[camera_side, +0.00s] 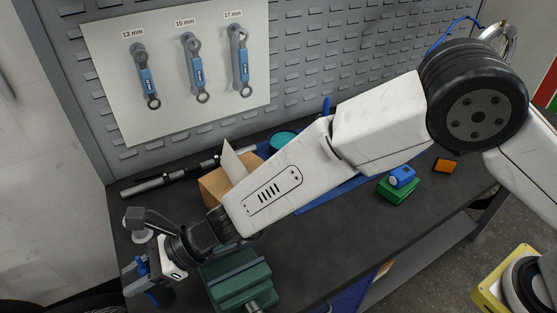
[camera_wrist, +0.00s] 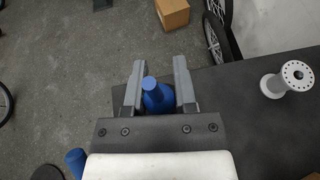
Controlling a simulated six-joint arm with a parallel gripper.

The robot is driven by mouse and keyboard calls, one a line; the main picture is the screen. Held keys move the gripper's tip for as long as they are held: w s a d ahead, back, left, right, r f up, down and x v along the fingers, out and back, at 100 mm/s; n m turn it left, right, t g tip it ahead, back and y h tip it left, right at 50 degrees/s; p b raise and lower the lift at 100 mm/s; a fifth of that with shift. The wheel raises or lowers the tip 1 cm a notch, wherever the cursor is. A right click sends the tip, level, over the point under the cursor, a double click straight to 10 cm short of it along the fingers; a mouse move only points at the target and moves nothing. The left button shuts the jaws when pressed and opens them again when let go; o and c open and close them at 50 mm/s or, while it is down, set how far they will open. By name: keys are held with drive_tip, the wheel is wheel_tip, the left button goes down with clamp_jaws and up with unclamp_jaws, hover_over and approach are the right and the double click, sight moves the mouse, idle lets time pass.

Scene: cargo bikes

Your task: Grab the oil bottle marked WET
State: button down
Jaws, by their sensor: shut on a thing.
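A blue bottle (camera_wrist: 157,98) with a narrower blue cap stands between the two grey fingers of my gripper (camera_wrist: 158,78) in the wrist view. My gripper is shut on this bottle. In the side view my gripper (camera_side: 146,270) is at the lower left, at the end of the bench, with blue (camera_side: 141,266) showing at its fingers. No marking can be read on the bottle, so I cannot tell whether it says WET. A second blue object (camera_wrist: 77,160) shows at the lower left of the wrist view, partly cut off.
A green vise (camera_side: 237,277) stands close to the right of my gripper. A cardboard box (camera_side: 213,188) is behind my forearm. A silver hub (camera_wrist: 287,79) stands on the dark bench (camera_wrist: 245,105). Wrenches hang on a white board (camera_side: 115,70).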

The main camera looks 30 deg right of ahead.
drive_tip(key=shift+r, duration=1.85)
